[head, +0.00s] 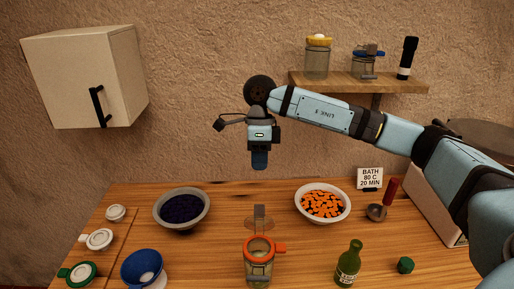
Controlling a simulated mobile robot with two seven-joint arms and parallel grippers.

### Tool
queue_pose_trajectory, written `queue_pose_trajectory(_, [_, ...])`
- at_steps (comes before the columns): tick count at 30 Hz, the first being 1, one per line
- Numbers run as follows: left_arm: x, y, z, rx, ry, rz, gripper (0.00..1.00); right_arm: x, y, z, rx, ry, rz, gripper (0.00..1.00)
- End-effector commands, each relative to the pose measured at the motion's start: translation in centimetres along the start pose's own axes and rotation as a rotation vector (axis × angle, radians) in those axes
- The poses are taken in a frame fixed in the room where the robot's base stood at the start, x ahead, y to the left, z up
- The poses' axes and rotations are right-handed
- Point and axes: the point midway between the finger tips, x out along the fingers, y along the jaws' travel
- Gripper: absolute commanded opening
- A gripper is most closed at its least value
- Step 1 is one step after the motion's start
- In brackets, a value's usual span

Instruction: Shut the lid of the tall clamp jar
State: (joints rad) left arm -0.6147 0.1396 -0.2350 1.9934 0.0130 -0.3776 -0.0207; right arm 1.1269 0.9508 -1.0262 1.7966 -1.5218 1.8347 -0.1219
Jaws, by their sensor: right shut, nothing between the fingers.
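The clamp jar (258,270) is glass with an orange ring at its mouth and stands on the wooden table at the front centre. Its lid (251,223) looks clear and stands raised behind the mouth, so the jar is open. A grey upright piece shows at the lid. An orange tab sticks out to the right of the ring. My right gripper (260,160) points down, shut and empty, above the lid in the picture and apart from it. How far behind the jar it is, I cannot tell. My left gripper is not in view.
A bowl of dark berries (207,201) stands left, a white bowl of orange pieces (299,199) right. A blue funnel (142,261), white and green lids, a green bottle (348,265) and a green cap (405,265) stand near the front. A shelf (345,84) and cabinet (75,75) hang behind.

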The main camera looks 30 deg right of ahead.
Motion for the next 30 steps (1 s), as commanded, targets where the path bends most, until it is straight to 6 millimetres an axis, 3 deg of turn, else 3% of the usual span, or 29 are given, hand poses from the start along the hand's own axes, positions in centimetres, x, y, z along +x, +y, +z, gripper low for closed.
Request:
queue_pose_trajectory(7, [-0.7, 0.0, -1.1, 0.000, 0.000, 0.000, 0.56, 5.1, 0.1, 0.0, -0.002, 0.002, 0.003, 0.00])
queue_pose_trajectory(15, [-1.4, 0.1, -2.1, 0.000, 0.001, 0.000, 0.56, 6.6, 3.1, 0.0, -0.003, -0.001, 0.000, 0.00])
queue_pose_trajectory(30, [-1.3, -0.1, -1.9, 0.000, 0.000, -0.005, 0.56, 7.0, 3.5, 0.0, -0.002, -0.002, -0.002, 0.00])
